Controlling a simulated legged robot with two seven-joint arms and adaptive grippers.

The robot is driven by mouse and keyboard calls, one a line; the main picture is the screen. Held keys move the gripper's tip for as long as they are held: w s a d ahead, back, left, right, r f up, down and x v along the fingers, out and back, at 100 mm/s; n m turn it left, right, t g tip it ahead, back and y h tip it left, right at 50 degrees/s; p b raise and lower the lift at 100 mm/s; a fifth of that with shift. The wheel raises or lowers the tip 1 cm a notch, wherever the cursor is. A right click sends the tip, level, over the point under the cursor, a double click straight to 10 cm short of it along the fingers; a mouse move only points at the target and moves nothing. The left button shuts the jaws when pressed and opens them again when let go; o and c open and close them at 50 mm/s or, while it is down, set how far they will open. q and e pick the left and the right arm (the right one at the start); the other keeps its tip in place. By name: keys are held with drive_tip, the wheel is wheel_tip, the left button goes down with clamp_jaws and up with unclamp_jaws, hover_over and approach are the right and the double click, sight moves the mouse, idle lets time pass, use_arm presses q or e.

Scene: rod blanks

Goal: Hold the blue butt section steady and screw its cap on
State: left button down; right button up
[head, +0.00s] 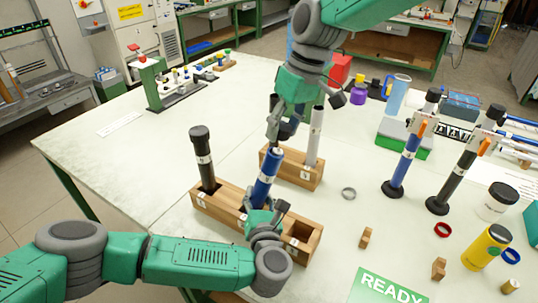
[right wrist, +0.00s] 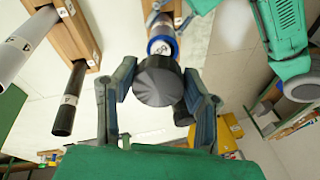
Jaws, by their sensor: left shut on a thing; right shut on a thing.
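The blue butt section (head: 265,178) stands in the front wooden block (head: 225,209), its pale top end showing. My left gripper (head: 264,216) is shut on it low down, near the block. My right gripper (head: 285,119) comes from above and is shut on the dark cap (head: 288,130), over the section's top end. In the right wrist view the round black cap (right wrist: 157,82) sits between the fingers, with the section's blue ring (right wrist: 160,46) just beyond it. I cannot tell whether cap and section touch.
A black section (head: 203,160) stands in the same block's left end. A grey-white section (head: 315,135) stands in the rear block (head: 290,168). A loose grey ring (head: 349,193) lies to the right. Two capped rods (head: 405,160) (head: 465,168) stand further right. A green READY card (head: 388,287) lies in front.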

sight(280, 152)
drive_tip(key=shift+s+d+f, duration=0.15)
drive_tip(key=shift+f, duration=0.35)
drive_tip(key=shift+s+d+f, duration=0.15)
drive_tip(key=shift+f, duration=0.3)
drive_tip(key=shift+a+f, duration=0.1)
drive_tip(key=shift+a, duration=0.05)
drive_tip(key=shift+a, duration=0.2)
drive_tip(key=shift+d+f, duration=0.1)
drive_tip(key=shift+s+f, duration=0.1)
drive_tip(key=shift+f, duration=0.05)
drive_tip(key=shift+s+f, duration=0.2)
drive_tip(key=shift+f, duration=0.35)
drive_tip(key=shift+a+f, duration=0.25)
drive_tip(key=shift+f, duration=0.1)
drive_tip(key=shift+f, duration=0.1)
drive_tip(key=shift+c, duration=0.2)
